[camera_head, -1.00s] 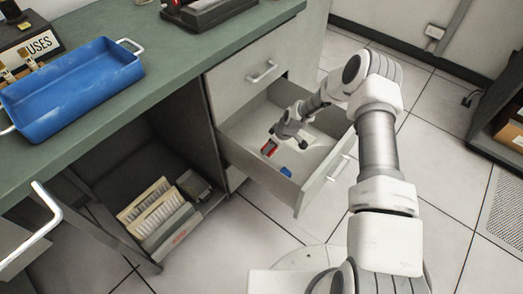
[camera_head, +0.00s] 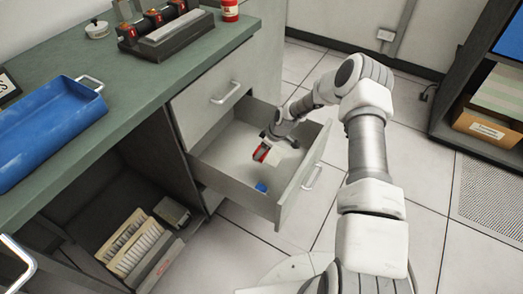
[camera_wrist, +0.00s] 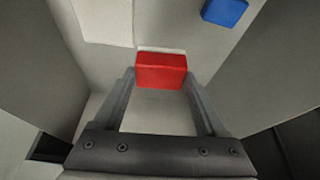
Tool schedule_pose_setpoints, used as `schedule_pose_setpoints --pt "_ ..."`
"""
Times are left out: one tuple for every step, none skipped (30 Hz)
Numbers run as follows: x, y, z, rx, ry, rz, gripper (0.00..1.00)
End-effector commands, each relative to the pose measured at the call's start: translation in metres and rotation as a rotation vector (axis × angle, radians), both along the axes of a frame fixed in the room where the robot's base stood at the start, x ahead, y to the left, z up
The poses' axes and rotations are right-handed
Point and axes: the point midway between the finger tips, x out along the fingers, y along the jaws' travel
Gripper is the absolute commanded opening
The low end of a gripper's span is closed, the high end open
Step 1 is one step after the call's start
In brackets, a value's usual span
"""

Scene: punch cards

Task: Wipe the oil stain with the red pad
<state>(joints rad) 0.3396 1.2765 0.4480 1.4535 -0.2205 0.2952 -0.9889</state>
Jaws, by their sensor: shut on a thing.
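The red pad (camera_head: 262,153) is between the fingers of my gripper (camera_head: 268,149), inside the open drawer (camera_head: 225,170). In the wrist view the red pad (camera_wrist: 161,72) sits between both fingertips (camera_wrist: 161,80), with a pale strip along its far edge. My gripper is shut on it. It appears held a little above the drawer floor, though the exact height is hard to tell. A blue pad (camera_head: 261,188) lies on the drawer floor near the front; it also shows at the top of the wrist view (camera_wrist: 225,11). I cannot make out an oil stain.
The drawer walls stand close around my gripper. The green counter (camera_head: 120,105) above holds a blue tray (camera_head: 50,130), a dark device (camera_head: 165,30) and a red container (camera_head: 230,10). Floor right of the drawer is clear.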

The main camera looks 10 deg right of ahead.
Motion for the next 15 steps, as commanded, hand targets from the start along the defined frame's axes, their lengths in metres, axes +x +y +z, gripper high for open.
schedule_pose_setpoints --pt "0.0 0.0 0.0 0.0 0.0 0.0 0.47" --pt "0.0 0.0 0.0 0.0 0.0 0.0 0.41" --pt "0.0 0.0 0.0 0.0 0.0 0.0 0.34" --pt "0.0 0.0 0.0 0.0 0.0 0.0 0.3" --pt "0.0 0.0 0.0 0.0 0.0 0.0 0.3" --pt "0.0 0.001 0.001 0.0 0.0 -0.001 0.3" --pt "-0.001 0.001 0.003 0.0 0.0 -0.003 0.29" --pt "-0.002 0.002 0.005 0.0 0.0 -0.007 0.29" --pt "-0.003 0.004 0.01 0.0 -0.001 -0.017 0.29" --pt "-0.005 0.005 0.014 0.0 0.0 -0.027 0.29" --pt "-0.007 0.006 0.02 -0.001 0.0 -0.038 0.29" --pt "-0.01 0.008 0.029 -0.001 0.0 -0.06 0.29" --pt "-0.014 0.011 0.036 -0.001 0.0 -0.078 0.29" --pt "-0.017 0.012 0.045 -0.003 0.0 -0.1 0.29" --pt "-0.023 0.014 0.056 -0.002 0.001 -0.134 0.29"
